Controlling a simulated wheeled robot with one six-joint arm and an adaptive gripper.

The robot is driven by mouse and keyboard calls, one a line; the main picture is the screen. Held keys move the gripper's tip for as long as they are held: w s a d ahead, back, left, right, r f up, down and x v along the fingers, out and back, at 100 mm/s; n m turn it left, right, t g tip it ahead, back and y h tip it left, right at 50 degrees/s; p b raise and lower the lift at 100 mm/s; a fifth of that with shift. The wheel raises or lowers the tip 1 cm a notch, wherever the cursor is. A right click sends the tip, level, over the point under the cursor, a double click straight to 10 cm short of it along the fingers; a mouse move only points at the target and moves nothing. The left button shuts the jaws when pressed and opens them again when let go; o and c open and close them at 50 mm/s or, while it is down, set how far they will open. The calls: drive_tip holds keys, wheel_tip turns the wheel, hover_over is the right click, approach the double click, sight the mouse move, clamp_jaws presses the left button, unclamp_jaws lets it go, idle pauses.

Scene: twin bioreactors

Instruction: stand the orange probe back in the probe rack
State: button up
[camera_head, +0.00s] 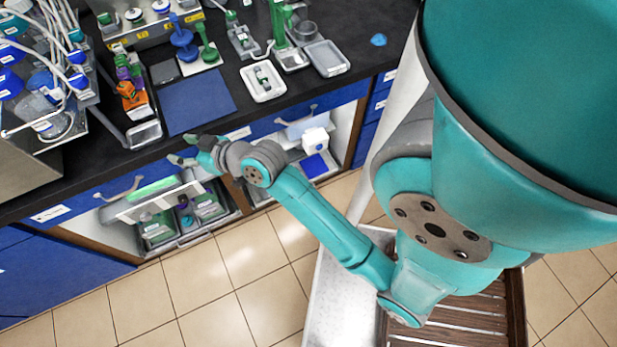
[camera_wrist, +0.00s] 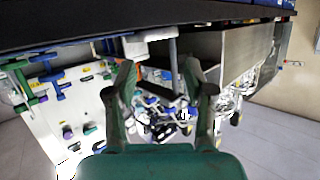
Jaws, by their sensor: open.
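An orange item (camera_head: 128,90), which looks like the orange probe, is on the black bench at upper left, beside purple and green pieces. At this size I cannot tell whether it stands or lies, or which part is the probe rack. My gripper (camera_head: 181,149) is at the bench's front edge, below and right of the orange item and apart from it. In the wrist view my gripper (camera_wrist: 158,75) is open, with nothing between its fingers. I cannot make out the orange probe in that view.
A blue mat (camera_head: 197,101) lies on the bench. A small clear tray (camera_head: 144,134) sits near the front edge. A white tray (camera_head: 263,82) is to the right. Tubed vessels (camera_head: 40,90) crowd the left. The tiled floor (camera_head: 210,285) is clear.

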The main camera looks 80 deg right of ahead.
drive_tip(key=s+a+f, duration=0.5)
drive_tip(key=s+a, duration=0.1)
drive_tip(key=s, duration=0.1)
drive_tip(key=s+a+r+n+y, duration=0.1)
drive_tip(key=s+a, duration=0.3)
drive_tip(key=s, duration=0.8)
drive_tip(key=s+a+r+n+y, duration=0.1)
drive_tip(key=s+a, duration=0.4)
drive_tip(key=s, duration=0.8)
drive_tip(key=shift+a+r+n+t, duration=0.3)
drive_tip(key=shift+r+n, duration=0.1)
drive_tip(key=shift+r, duration=0.45)
